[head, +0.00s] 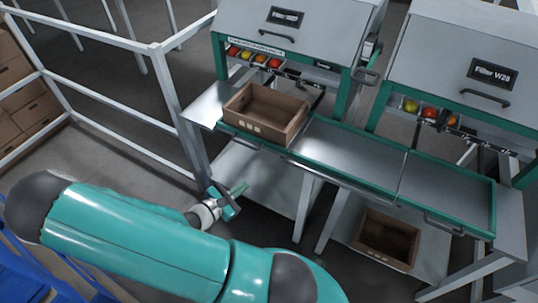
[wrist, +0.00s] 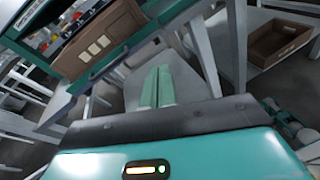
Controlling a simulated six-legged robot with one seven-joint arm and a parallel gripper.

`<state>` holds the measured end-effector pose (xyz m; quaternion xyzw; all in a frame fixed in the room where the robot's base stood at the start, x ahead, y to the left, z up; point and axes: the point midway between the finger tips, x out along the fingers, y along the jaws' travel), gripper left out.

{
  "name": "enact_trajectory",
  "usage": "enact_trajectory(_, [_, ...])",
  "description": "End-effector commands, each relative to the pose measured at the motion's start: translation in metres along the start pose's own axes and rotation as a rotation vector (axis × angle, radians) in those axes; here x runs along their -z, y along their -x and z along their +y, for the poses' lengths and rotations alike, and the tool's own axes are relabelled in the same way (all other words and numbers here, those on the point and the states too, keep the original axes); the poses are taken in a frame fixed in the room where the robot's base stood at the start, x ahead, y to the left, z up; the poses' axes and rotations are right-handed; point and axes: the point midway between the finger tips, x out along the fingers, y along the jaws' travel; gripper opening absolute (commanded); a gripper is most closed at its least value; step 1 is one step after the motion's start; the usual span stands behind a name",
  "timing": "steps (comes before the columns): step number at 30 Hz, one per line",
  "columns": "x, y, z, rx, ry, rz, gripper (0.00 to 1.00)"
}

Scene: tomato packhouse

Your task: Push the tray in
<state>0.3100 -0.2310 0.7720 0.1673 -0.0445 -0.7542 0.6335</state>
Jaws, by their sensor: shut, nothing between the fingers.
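A metal tray with a green rim (head: 340,145) juts out in front of the filling machines. A brown open box (head: 265,112) stands at its left end. In the wrist view the tray's green front edge (wrist: 100,68) crosses the upper left, with the box (wrist: 105,35) above it. A dark bar handle shows on the front at the right part. My gripper (head: 240,189) is shut and empty, in front of and below the tray's left end. In the wrist view its two green fingers (wrist: 158,88) lie side by side, apart from the tray.
Two grey filling machines (head: 300,35) stand behind, with tomatoes in their outlets; the right one (head: 465,60) reads "Filler W28". Another brown box (head: 387,240) sits on the lower shelf at right. A white rail frame (head: 170,95) stands left. Metal table legs (head: 307,205) stand near my gripper.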

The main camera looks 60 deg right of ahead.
Motion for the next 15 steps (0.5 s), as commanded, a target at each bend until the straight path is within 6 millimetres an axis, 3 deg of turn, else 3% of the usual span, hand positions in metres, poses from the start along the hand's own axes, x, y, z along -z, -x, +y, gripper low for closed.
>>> enact_trajectory(6, [0.013, -0.034, 0.0, -0.184, 0.216, -0.118, 0.0])
enact_trajectory(15, [0.018, -0.053, 0.005, -0.266, 0.313, -0.163, 0.0])
